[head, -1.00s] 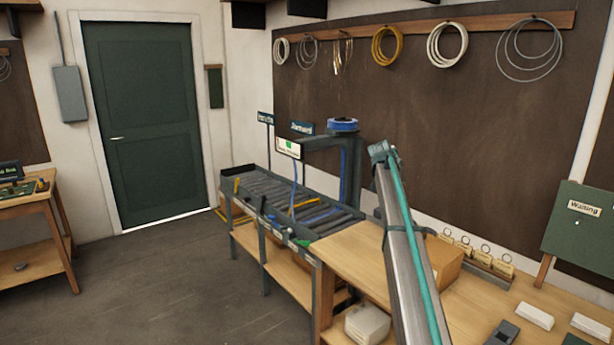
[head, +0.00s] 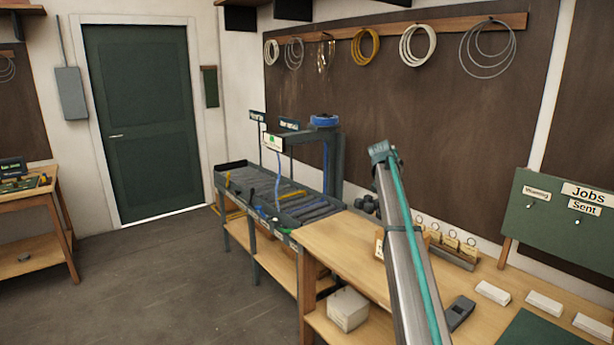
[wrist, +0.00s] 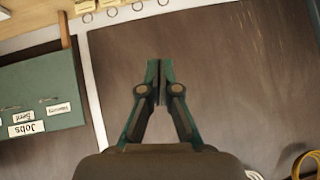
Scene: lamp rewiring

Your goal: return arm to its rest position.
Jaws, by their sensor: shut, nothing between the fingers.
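My gripper (wrist: 158,82) shows in the wrist view with its two green fingers closed together and nothing between them. Behind it is the dark brown wall panel (wrist: 220,60), apart from the fingers. In the head view my arm rises from the bottom edge, right of the middle, over the wooden bench; the gripper's fingers cannot be made out there.
The wooden bench (head: 345,250) runs below my arm, with white boxes (head: 543,302) at right. A roller conveyor (head: 290,195) stands left of it. A green Jobs board (head: 550,225) is at right. Wire coils (head: 417,44) hang on the wall. The left floor is clear.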

